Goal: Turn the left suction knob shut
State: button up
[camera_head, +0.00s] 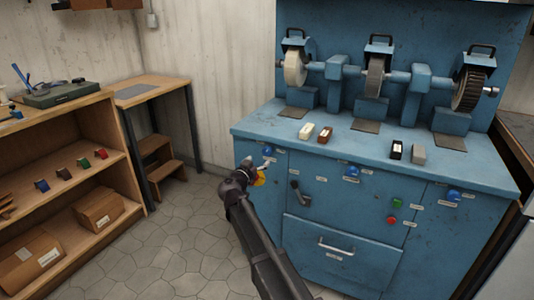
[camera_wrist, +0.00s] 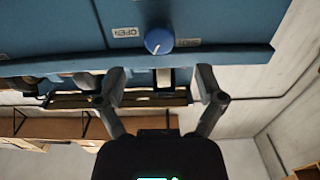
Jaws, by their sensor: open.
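The left suction knob (camera_head: 267,151) is a round blue knob on the upper left front of the blue grinding bench (camera_head: 340,226). It also shows in the wrist view (camera_wrist: 159,41), between a label reading OPEN (camera_wrist: 126,32) on the left and a SHUT label (camera_wrist: 187,42) on the right. A pale mark shows on the knob's face; its exact direction is hard to tell. My gripper (camera_head: 264,168) is just in front of the bench, close to this knob. In the wrist view my gripper's fingers (camera_wrist: 160,76) are spread apart and empty, with the knob beyond their tips, not between them.
Other blue knobs sit at the middle (camera_head: 352,172) and right (camera_head: 454,195) of the bench front. A dark lever (camera_head: 295,190), a green button (camera_head: 397,203) and a red button (camera_head: 391,219) are nearby. A wooden shelf (camera_head: 75,158) stands left; the floor between is clear.

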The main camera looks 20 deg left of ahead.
aim_at(266, 153)
jog(key=w, duration=0.7)
jog(key=shift+w+d, duration=0.2)
jog(key=shift+d, duration=0.15)
jog(key=c, duration=1.2)
